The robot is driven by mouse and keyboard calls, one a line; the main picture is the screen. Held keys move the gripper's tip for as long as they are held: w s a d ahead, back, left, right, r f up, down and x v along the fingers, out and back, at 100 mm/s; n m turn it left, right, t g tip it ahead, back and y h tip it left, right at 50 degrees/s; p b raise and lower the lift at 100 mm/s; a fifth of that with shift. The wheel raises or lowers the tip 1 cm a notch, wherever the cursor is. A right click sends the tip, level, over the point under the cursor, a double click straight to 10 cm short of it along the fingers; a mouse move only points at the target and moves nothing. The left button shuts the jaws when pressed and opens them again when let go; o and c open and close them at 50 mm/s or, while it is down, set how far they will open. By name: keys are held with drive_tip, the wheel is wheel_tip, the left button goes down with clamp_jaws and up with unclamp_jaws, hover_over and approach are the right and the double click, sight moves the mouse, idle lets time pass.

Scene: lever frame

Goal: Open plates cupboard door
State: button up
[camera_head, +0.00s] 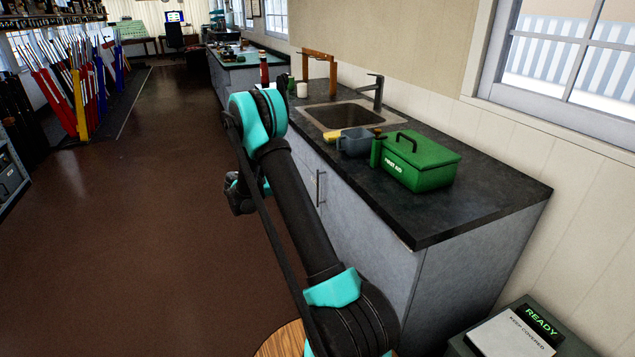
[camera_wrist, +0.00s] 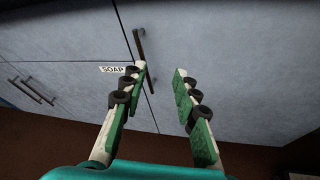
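In the wrist view, my gripper (camera_wrist: 157,86) is open, with its two green-padded fingers spread before the grey cupboard front. Nothing is between the fingers. An upright bar handle (camera_wrist: 139,46) is just beyond the left fingertip, close to the seam between two doors; I cannot tell whether they touch. A plain grey door (camera_wrist: 240,55) spreads to the right of the seam. A SOAP label (camera_wrist: 113,70) is on the left door. No plates label is readable. In the head view, an upright handle (camera_head: 319,188) shows on the counter front; my fingers are hidden there.
Paired handles (camera_wrist: 30,90) are further left on the cupboard fronts. The dark countertop (camera_head: 480,195) holds a green first aid box (camera_head: 420,160), a grey mug (camera_head: 354,144) and a sink (camera_head: 345,115). The brown floor (camera_head: 150,230) left of my arm is clear.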

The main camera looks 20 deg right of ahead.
sight(318, 180)
drive_tip(key=w+a+f+n+h, duration=0.3)
drive_tip(key=w+f+n+h, duration=0.1)
drive_tip(key=f, duration=0.3)
drive_tip(key=w+d, duration=0.1)
drive_tip(key=d, duration=0.4)
drive_tip(key=w+d, duration=0.2)
drive_tip(key=d, duration=0.4)
drive_tip(key=w+d, duration=0.1)
drive_tip(key=d, duration=0.5)
drive_tip(key=shift+w+r, duration=0.15)
drive_tip(key=shift+r, duration=0.1)
clamp_jaws()
